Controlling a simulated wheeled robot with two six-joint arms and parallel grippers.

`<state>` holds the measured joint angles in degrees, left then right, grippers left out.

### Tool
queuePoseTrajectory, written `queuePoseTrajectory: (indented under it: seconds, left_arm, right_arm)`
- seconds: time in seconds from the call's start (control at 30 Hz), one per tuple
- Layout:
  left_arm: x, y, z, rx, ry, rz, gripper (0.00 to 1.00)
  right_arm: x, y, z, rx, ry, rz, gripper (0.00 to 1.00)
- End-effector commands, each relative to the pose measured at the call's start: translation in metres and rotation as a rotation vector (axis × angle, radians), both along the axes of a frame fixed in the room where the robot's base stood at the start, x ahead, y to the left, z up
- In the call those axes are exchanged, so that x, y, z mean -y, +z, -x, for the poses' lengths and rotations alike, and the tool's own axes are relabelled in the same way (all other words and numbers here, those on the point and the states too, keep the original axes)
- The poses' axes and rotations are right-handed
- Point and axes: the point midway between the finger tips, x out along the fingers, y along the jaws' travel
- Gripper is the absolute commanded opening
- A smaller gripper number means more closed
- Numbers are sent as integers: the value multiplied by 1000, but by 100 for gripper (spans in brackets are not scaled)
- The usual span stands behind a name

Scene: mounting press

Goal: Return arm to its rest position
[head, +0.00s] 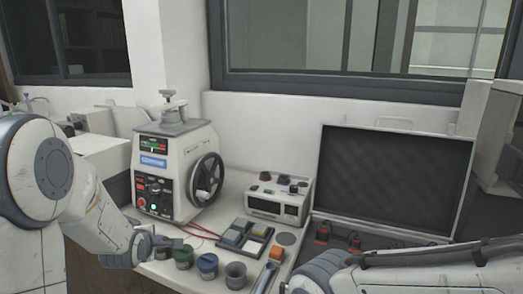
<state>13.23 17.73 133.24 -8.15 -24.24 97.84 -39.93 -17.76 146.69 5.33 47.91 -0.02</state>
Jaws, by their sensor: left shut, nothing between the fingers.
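My left arm comes in from the left, and its gripper (172,243) is shut and empty, low over the front left of the bench, close to the small cups. The mounting press (165,165) stands behind it, a pale box with a black handwheel (206,180) on its right side, a lit green display, and a clamp knob (173,109) on top. My left gripper is in front of and below the press panel, apart from the wheel.
Cups, including a green one (183,257), a blue one (207,266) and a grey one (236,275), line the front edge.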

Motion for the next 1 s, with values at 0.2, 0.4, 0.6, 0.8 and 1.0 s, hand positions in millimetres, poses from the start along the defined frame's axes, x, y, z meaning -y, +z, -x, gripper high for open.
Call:
queuePoseTrajectory:
  seconds: [0.2,0.4,0.6,0.8,1.0]
  left_arm:
    - [139,23,75,-288,-638,-380,0]
    - [220,39,196,-460,-1369,-721,0]
    - [240,53,299,-491,-1968,-917,0]
    - [236,58,336,-481,-2203,-972,0]
    - [236,58,337,-481,-2212,-974,0]
  right_arm:
    - [0,19,0,0,0,0,65]
    - [0,33,0,0,0,0,65]
    - [0,42,0,0,0,0,65]
    - [0,43,0,0,0,0,65]
    - [0,43,0,0,0,0,65]
